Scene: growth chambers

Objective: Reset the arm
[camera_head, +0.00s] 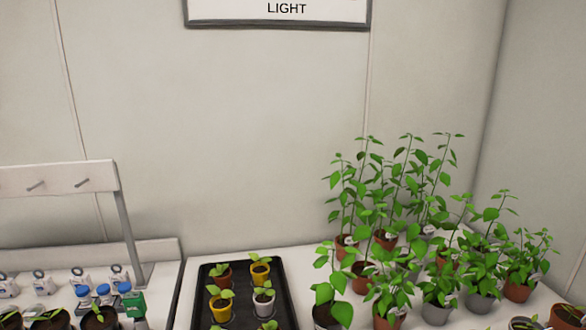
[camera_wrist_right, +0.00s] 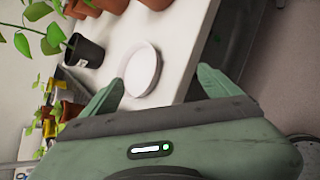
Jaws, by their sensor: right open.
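My right gripper (camera_wrist_right: 160,92) shows in the right wrist view with its two green fingers spread apart and nothing between them. Beyond the fingers, a round white dish (camera_wrist_right: 141,70) lies on the white table (camera_wrist_right: 185,45), apart from the gripper as far as I can tell. Neither gripper is visible in the head view, and my left gripper is not in any view.
A black tray (camera_head: 287,311) holds several small seedling pots. Several taller potted plants (camera_head: 400,215) crowd the table at right. A rack (camera_head: 130,230) with pegs, blue-capped bottles (camera_head: 103,290) and a green object (camera_head: 134,303) stand at left. A dark pot (camera_wrist_right: 86,50) is near the dish.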

